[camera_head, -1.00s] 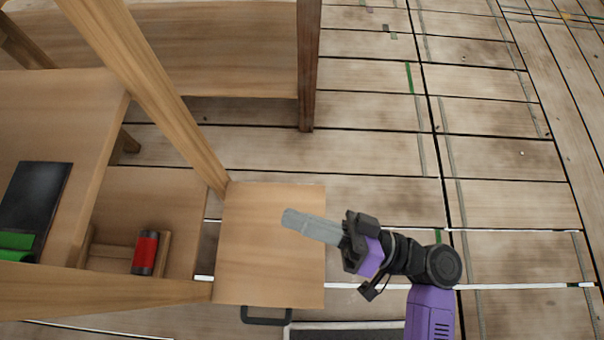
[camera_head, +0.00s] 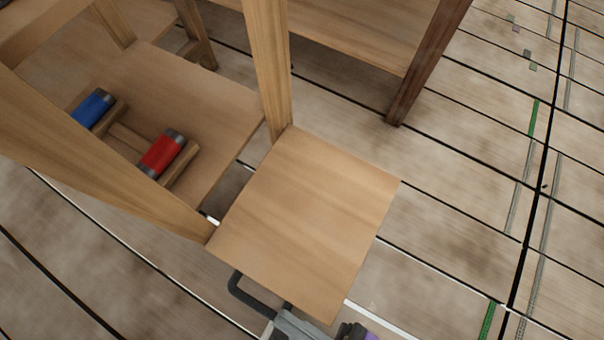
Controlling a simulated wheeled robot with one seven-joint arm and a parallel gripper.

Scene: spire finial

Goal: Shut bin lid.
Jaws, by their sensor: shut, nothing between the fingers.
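The bin lid appears to be the square wooden panel (camera_head: 308,218), which stands out from the wooden frame at the centre of the head view. A dark handle (camera_head: 250,292) sticks out at its lower left edge. My gripper (camera_head: 293,325) is at the bottom edge of the picture, shut and empty, with its grey fingers close to the right end of the handle. I cannot tell whether they touch it. Most of my gripper and arm is out of view or hidden below the panel.
A red cylinder (camera_head: 162,154) and a blue cylinder (camera_head: 93,108) rest on a wooden rack on a lower shelf (camera_head: 215,100) at left. Wooden posts (camera_head: 268,70) rise beside the panel. A dark table leg (camera_head: 425,65) stands behind.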

